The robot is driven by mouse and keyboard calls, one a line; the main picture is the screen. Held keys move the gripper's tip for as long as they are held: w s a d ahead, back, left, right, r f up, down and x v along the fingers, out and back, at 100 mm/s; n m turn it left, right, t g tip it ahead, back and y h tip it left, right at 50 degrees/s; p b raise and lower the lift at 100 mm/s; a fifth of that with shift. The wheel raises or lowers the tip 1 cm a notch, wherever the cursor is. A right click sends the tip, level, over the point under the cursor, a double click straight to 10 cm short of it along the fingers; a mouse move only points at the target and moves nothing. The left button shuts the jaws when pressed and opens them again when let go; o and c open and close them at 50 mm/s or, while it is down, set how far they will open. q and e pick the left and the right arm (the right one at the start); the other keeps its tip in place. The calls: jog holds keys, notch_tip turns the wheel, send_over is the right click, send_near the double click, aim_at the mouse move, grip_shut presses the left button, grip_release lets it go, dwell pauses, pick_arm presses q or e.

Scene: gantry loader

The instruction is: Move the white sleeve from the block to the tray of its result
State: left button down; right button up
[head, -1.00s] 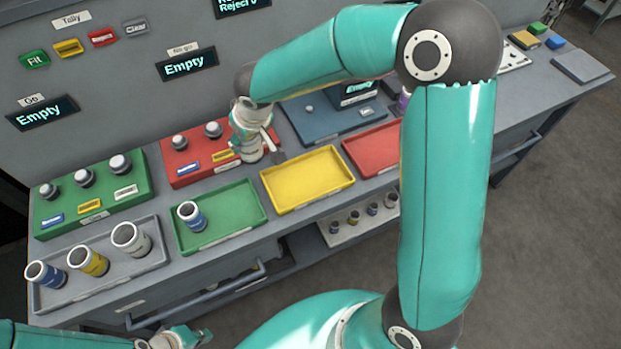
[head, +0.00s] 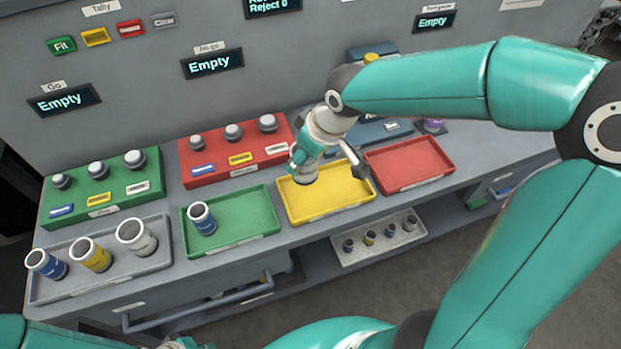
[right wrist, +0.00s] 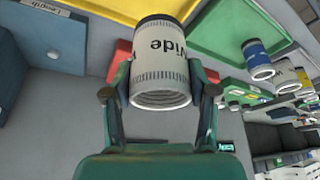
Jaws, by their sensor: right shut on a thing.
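My right gripper (head: 328,162) is shut on a white sleeve (head: 305,174). In the head view they are over the yellow tray (head: 364,198), near its back left. In the right wrist view the white sleeve (right wrist: 163,62) sits between both fingers (right wrist: 160,92), with "Wide" on it upside down. The red block (head: 190,174) is to the left, with three bare grey plugs standing on it. The green tray (head: 254,236) holds a blue sleeve (head: 202,220). The red tray (head: 410,165) is empty. My left gripper (head: 184,343) is cut off at the bottom edge.
A grey tray (head: 95,284) at front left holds a blue, a yellow and another white sleeve (head: 137,237). A green block (head: 150,184) stands behind it. A lower shelf tray (head: 400,240) holds several small parts. A blue device stands behind the yellow and red trays.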

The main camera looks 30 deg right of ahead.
aim_at(315, 170)
notch_tip(315, 170, down, 9)
jog(key=shift+w+r+b, duration=0.1)
jog(key=shift+b, duration=0.25)
jog(key=o, duration=1.6)
jog(key=shift+c, duration=0.2)
jog(key=v, duration=1.2)
jog(key=shift+p, duration=0.4)
